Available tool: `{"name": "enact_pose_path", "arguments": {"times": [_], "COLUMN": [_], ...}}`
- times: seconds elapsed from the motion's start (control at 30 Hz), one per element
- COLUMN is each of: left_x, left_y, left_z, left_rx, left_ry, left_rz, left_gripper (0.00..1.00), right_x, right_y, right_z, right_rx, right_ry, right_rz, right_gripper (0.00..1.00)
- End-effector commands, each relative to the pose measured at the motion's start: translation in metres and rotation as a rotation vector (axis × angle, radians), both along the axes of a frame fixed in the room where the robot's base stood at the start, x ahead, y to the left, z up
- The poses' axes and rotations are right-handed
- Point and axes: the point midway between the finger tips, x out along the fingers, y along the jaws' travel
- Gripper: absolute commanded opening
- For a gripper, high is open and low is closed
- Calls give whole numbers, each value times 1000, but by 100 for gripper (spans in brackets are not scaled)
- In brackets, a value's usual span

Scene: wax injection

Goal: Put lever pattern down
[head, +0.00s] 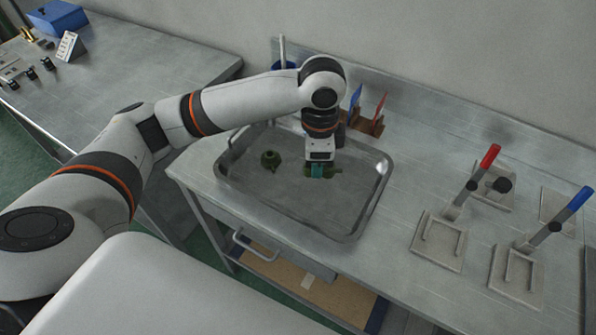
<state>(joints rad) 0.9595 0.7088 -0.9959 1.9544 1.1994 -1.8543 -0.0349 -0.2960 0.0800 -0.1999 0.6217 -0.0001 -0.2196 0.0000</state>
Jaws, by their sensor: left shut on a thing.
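My left gripper (321,172) reaches down into the metal tray (290,212) and is shut on a small green piece, the lever pattern (335,173). The gripper's fingers cover most of the pattern, which is low over the tray floor; I cannot tell whether it touches the floor. A second dark green pattern (270,159) lies in the tray to the left of the gripper, apart from it. My right gripper is not in view.
Behind the tray stand a wooden rack (366,124) with blue and red tools and a blue cup (284,66). To the right are toggle clamps with a red handle (490,157) and a blue handle (579,199). The tray's front part is clear.

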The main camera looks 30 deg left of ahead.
Motion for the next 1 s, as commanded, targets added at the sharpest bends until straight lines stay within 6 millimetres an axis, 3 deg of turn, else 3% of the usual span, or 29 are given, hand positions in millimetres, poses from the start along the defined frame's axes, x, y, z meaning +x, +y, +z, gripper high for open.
{"name": "enact_pose_path", "arguments": {"times": [0.3,0.5,0.67,1.0], "left_x": [50,69,76,76], "left_y": [-11,-15,-16,-16], "left_z": [-21,-27,-31,-77], "left_rx": [-1,3,4,4], "left_ry": [-9,-9,-8,-8], "left_rz": [-795,-1148,-1275,-1298], "left_gripper": [0,0,0,0], "right_x": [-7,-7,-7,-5], "right_y": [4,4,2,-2], "right_z": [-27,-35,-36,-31], "right_rx": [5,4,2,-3], "right_ry": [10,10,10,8], "right_rz": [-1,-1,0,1], "right_gripper": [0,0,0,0]}}
